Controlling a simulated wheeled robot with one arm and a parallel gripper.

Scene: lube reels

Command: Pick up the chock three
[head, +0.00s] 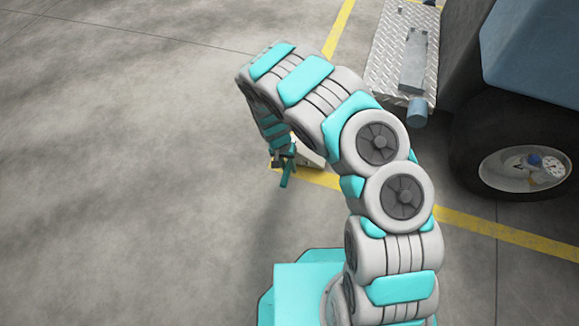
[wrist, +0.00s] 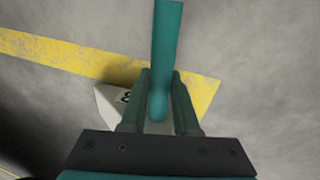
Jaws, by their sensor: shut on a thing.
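The chock has a pale, wedge-like body (wrist: 108,104) and a teal bar-shaped handle (wrist: 167,40). In the wrist view a dark mark shows on the body, partly covered by a finger, so I cannot read it surely. My gripper (wrist: 161,76) is shut on the handle, one finger on each side of it. In the head view the chock body (head: 309,155) shows just past my gripper (head: 283,160), partly behind my arm. The chock is at or close to the floor by a yellow line; I cannot tell whether it touches the floor.
A yellow floor line (head: 500,232) runs past the chock toward the right. A vehicle with a dark tyre (head: 470,160) and a diamond-plate step (head: 392,50) stands at the right. The grey concrete floor (head: 110,160) at the left is clear.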

